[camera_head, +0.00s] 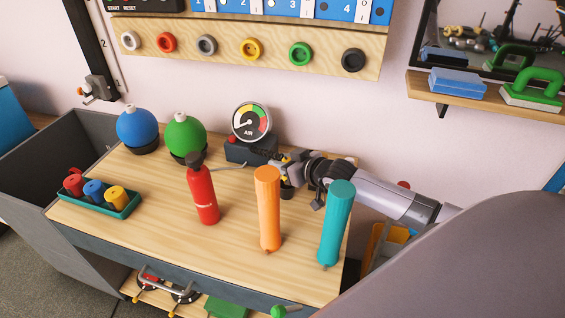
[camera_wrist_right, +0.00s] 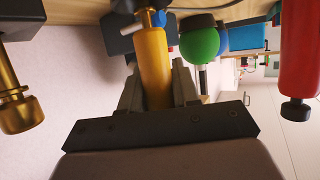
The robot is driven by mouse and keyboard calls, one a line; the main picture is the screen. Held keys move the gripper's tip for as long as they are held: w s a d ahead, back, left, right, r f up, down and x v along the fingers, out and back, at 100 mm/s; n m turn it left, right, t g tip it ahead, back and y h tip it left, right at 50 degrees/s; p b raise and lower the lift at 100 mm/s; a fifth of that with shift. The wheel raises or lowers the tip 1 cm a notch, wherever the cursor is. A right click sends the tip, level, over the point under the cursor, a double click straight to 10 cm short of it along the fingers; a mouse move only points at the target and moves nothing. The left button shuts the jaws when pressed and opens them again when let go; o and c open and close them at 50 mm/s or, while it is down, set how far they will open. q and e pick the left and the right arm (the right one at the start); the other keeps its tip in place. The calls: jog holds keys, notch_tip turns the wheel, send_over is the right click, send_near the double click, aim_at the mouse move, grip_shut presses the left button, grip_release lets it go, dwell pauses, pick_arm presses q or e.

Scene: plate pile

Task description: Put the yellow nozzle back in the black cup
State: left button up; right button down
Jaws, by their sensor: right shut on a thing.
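The yellow nozzle (camera_wrist_right: 153,65) sits between the fingers of my right gripper (camera_wrist_right: 158,92) in the right wrist view, its metal tip toward the tabletop. That view is upside down. In the head view my right gripper (camera_head: 284,166) is at the back of the table, beside the gauge and behind the orange bottle. A small black cup (camera_head: 287,192) shows just below it, partly hidden by the gripper and bottle. I cannot tell whether the nozzle's tip is inside the cup. My left gripper is not in view.
An orange bottle (camera_head: 269,215), a teal bottle (camera_head: 335,225) and a red bottle (camera_head: 203,190) stand in front. The air gauge (camera_head: 251,122) is just left of the gripper. A green tray (camera_head: 128,209) holds red, blue and yellow pieces.

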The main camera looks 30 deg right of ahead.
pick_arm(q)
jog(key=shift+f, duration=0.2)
pick_arm(e)
jog(key=shift+f, duration=0.25)
pick_arm(q)
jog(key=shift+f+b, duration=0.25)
jog(key=shift+b, duration=0.1)
pick_arm(e)
jog(key=shift+f, duration=0.35)
jog(key=shift+f, duration=0.2)
jog(key=c, duration=0.8)
grip_release()
jog(key=shift+o, duration=0.2)
pick_arm(q)
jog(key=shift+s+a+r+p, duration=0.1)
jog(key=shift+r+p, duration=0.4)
jog(key=shift+p, duration=0.3)
pick_arm(e)
jog(key=v, duration=0.7)
